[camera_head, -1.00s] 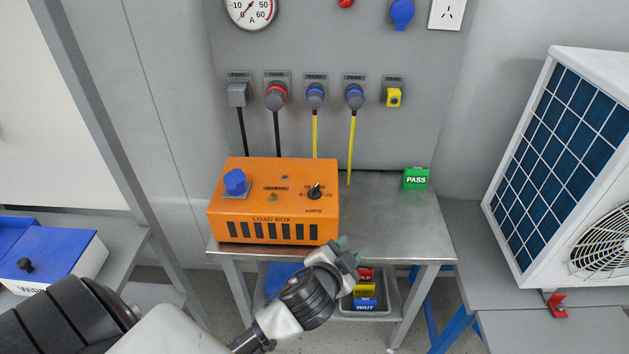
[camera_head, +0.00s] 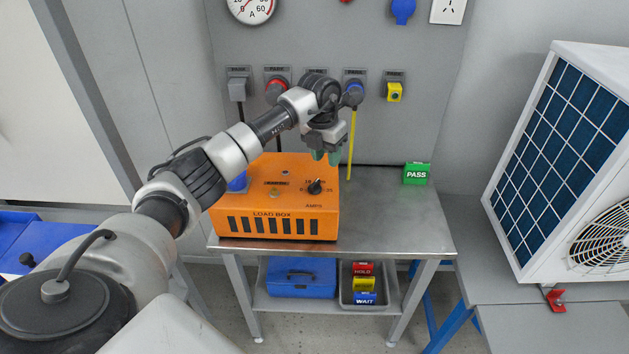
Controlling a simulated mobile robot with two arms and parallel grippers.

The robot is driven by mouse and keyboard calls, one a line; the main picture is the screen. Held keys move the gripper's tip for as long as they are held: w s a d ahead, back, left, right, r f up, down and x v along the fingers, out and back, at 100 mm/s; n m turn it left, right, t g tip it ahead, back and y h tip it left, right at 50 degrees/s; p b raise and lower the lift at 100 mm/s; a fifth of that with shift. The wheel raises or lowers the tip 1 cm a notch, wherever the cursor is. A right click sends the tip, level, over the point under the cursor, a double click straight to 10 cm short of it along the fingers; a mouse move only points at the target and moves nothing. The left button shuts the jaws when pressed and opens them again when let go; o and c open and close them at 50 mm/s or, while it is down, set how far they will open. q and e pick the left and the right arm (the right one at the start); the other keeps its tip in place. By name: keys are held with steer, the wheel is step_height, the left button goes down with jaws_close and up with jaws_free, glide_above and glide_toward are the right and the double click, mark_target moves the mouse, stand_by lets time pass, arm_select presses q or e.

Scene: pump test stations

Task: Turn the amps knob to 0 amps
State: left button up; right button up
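The orange load box (camera_head: 230,207) sits on the metal table. Its black amps knob (camera_head: 315,187) is on the sloped top face, at the right, above the "AMPS" label. Small scale numbers ring the knob; which one it points at is too small to tell. My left gripper (camera_head: 325,158) hangs above and just behind the knob, fingertips down and apart from it. My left arm crosses over the box and hides part of the blue socket (camera_head: 238,183). My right gripper is not in view.
A green PASS block (camera_head: 416,174) stands on the table (camera_head: 390,215), whose right part is clear. A yellow cable (camera_head: 351,145) hangs beside the gripper from the wall panel. Below are a blue case (camera_head: 300,278) and a tray with HOLD and WAIT blocks.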

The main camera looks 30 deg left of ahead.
mark_target(315, 182)
arm_select(q)
steer(key=shift+n+g+y, duration=0.3)
steer(key=shift+g+y, duration=0.1)
steer(key=shift+y, duration=0.2)
steer(key=a+f, duration=0.1)
steer(key=f, duration=0.1)
steer(key=a+f+p, duration=0.1)
steer(key=f, duration=0.2)
steer(key=f+p, duration=0.1)
steer(key=f, duration=0.2)
steer(key=shift+s+a+f, duration=0.1)
steer(key=shift+s+a, duration=0.3)
steer(key=shift+f, duration=0.65)
jaws_close()
